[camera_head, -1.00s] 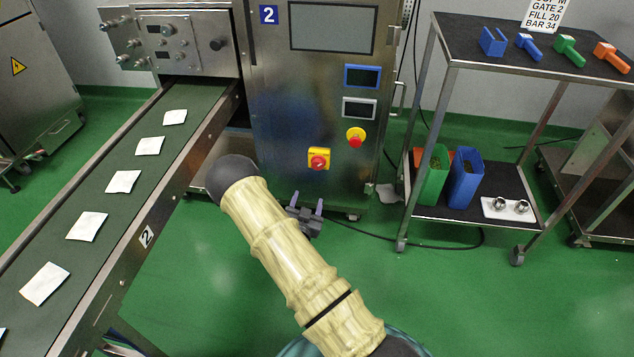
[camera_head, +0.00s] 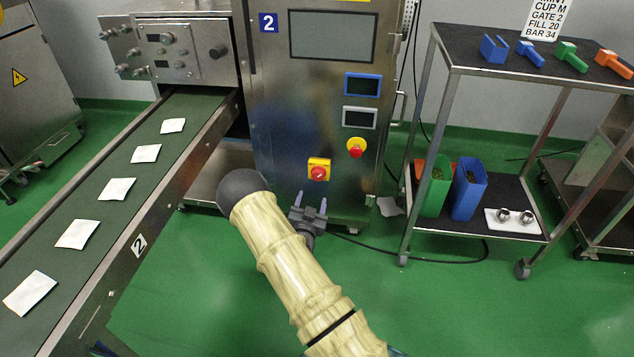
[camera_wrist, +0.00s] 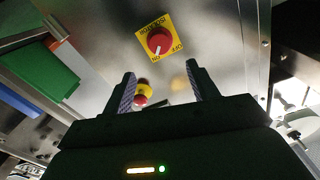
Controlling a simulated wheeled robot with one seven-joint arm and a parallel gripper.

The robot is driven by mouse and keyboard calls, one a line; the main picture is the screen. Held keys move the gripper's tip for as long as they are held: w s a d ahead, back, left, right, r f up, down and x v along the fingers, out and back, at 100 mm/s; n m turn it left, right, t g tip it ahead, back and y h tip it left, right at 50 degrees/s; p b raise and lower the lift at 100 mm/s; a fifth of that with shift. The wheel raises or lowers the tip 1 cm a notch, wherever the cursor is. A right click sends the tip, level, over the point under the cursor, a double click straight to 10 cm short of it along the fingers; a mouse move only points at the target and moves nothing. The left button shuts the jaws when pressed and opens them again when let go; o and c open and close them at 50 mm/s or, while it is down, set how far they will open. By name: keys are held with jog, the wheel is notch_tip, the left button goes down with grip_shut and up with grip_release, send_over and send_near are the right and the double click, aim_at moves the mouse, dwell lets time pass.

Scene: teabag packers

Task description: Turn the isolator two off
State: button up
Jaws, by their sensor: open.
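The isolator (camera_head: 318,170) is a red rotary knob on a yellow square plate, low on the front of the steel machine marked 2 (camera_head: 268,23). In the wrist view the isolator (camera_wrist: 159,42) is ahead of the fingers, above the gap between them; its plate carries ON and OFF lettering, and the white mark on the knob points toward ON. My gripper (camera_head: 312,200) is open and empty, just below the isolator and apart from it. Its two fingers (camera_wrist: 160,85) also show in the wrist view.
A red emergency button on yellow (camera_head: 356,148) is right of the isolator. A conveyor (camera_head: 150,185) with several white teabags runs at left. A cart (camera_head: 480,205) with blue, green and orange scoops and containers stands at right. Green floor is open in front.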

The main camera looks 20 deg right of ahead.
aim_at(317, 176)
jog(key=b+x, duration=0.3)
jog(key=x, duration=0.7)
jog(key=shift+f+b, duration=0.1)
jog(key=shift+b, duration=0.2)
jog(key=shift+w+d, duration=0.35)
jog(key=shift+w, duration=0.1)
jog(key=shift+c, duration=0.2)
jog(key=c, duration=1)
